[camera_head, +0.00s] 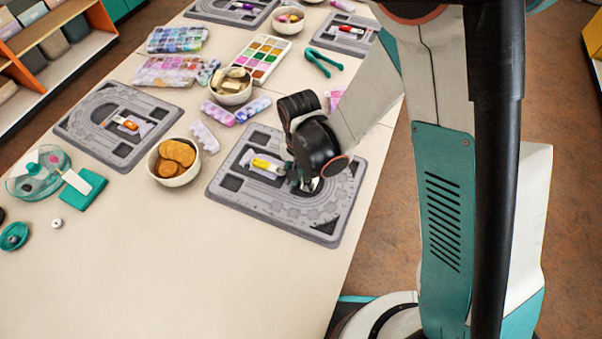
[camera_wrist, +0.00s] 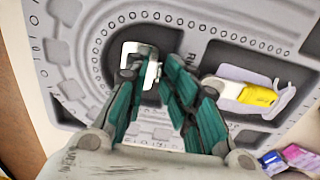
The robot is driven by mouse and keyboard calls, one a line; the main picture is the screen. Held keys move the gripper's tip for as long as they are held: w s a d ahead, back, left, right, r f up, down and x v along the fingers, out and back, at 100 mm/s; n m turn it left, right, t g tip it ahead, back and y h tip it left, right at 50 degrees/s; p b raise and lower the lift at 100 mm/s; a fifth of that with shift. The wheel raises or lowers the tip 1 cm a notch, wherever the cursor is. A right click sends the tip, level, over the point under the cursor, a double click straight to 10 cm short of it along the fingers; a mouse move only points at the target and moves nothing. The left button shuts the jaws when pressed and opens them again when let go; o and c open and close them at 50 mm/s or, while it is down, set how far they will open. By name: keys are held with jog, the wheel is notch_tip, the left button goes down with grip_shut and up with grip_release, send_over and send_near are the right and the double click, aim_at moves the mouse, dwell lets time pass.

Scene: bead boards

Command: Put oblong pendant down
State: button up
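My gripper (camera_wrist: 147,72) has its two teal fingers drawn in on either side of a small pale oblong piece with a dark middle, which looks like the oblong pendant (camera_wrist: 153,74). The fingers seem to touch its sides, and part of it is hidden by them. It is at or just above the dark rounded recess of the grey bead board (camera_wrist: 70,62). I cannot tell whether it rests on the board. In the head view my gripper (camera_head: 303,183) is low over the right part of the near board (camera_head: 285,213), mostly hidden by my wrist.
A yellow-labelled piece on a lavender holder (camera_wrist: 257,96) lies beside my gripper on the board. A bowl of brown pieces (camera_head: 173,177) stands left of the board. Another board (camera_head: 88,130) lies farther left. The table front (camera_head: 190,270) is clear.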

aim_at(300, 182)
dwell(0.3)
jog(key=shift+r+p, duration=0.55)
jog(key=shift+p, duration=0.1)
notch_tip(300, 182, up, 12)
jog(key=p, duration=0.4)
